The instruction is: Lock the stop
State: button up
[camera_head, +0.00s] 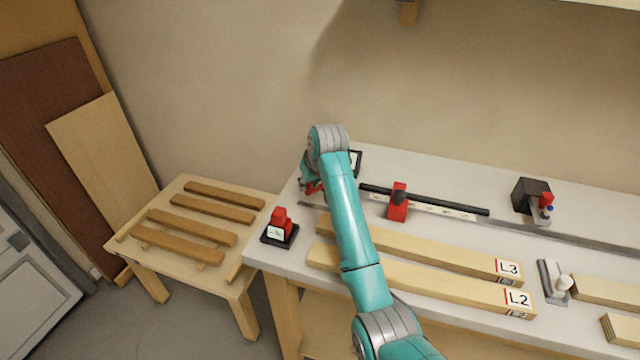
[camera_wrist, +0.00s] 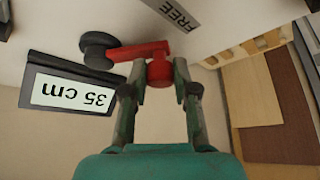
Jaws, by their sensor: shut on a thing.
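In the wrist view, my gripper (camera_wrist: 159,78) is shut on the knobbed end of a red lever (camera_wrist: 138,52). The lever's other end meets a round dark grey hub (camera_wrist: 97,47). A grey label reading "FREE" (camera_wrist: 175,14) lies beyond the lever; no other position label shows. A black-framed sign (camera_wrist: 72,97) reads "35 cm", upside down in this view. In the head view, the arm largely hides my gripper and the lever at the bench's left end. A red block with a black knob (camera_head: 398,204) sits on the scaled rail (camera_head: 440,206).
Boards marked L3 (camera_head: 450,256) and L2 (camera_head: 440,284) lie along the bench. A red-topped black device (camera_head: 280,229) stands at the bench's left front corner. A slatted side table (camera_head: 180,285) stands left. A black block (camera_head: 530,193) stands at the back right.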

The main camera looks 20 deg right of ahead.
jog(key=shift+s+d, duration=0.5)
jog(key=shift+s, duration=0.35)
jog(key=shift+s+d, duration=0.15)
jog(key=o, duration=0.8)
jog(key=shift+c, duration=0.2)
notch_tip(320, 180, up, 9)
dwell(0.6)
